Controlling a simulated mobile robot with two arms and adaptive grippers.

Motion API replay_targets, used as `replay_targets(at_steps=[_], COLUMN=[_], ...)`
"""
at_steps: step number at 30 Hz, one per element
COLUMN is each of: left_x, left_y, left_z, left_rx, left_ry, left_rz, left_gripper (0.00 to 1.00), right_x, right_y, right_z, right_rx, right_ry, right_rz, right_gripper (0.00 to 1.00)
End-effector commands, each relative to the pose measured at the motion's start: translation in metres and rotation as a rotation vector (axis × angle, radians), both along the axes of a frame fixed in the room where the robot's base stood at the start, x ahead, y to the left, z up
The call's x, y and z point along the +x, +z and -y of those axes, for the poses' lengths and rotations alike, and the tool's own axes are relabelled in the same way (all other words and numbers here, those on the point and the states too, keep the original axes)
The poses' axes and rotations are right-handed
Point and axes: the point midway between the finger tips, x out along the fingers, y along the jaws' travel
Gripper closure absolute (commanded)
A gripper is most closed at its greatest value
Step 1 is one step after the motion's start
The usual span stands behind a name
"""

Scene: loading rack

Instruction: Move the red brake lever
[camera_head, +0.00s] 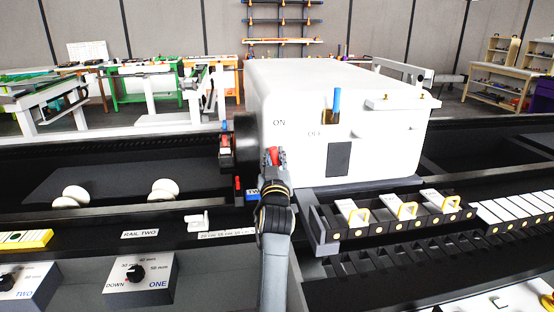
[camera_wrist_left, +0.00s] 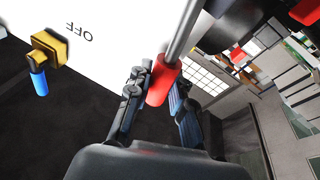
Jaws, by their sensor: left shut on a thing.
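The red brake lever (camera_head: 273,156) stands at the left front corner of the white machine housing (camera_head: 340,110) in the head view. My left gripper (camera_head: 272,168) is at the lever and partly covers it. In the left wrist view the lever's red grip (camera_wrist_left: 162,82) sits at the end of a metal rod, between the two fingers of my left gripper (camera_wrist_left: 160,98). The gripper is shut on the red grip. The lever's lower end is hidden in the head view. My right gripper is not in view.
A blue-handled switch (camera_head: 336,104) is on the housing and shows in the left wrist view (camera_wrist_left: 40,82). Yellow-handled white blocks (camera_head: 400,208) sit in a black rack at right. Control boxes with black knobs (camera_head: 136,272) stand at front left.

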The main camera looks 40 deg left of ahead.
Motion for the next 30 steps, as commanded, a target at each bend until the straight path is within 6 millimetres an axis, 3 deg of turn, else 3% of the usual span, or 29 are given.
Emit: replay_targets(at_steps=[9,10,13,23,30], left_x=[0.0,0.0,0.0,0.0,0.0], left_y=[-0.002,-0.002,-0.002,0.003,0.04], left_z=[0.0,0.0,0.0,0.0,0.0], left_rx=[-0.004,-0.004,-0.003,0.0,0.001], left_ry=[0.001,0.001,0.0,0.001,0.002], left_rz=[-0.004,-0.004,-0.003,0.0,0.005], left_gripper=[1.0,0.73,0.55,0.55,0.55], right_x=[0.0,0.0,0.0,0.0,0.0], right_y=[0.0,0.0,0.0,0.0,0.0], right_z=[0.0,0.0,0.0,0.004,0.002], right_rx=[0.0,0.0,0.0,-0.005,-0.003], right_ry=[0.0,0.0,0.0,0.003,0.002], right_rz=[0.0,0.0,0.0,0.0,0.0], right_gripper=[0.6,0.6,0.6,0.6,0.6])
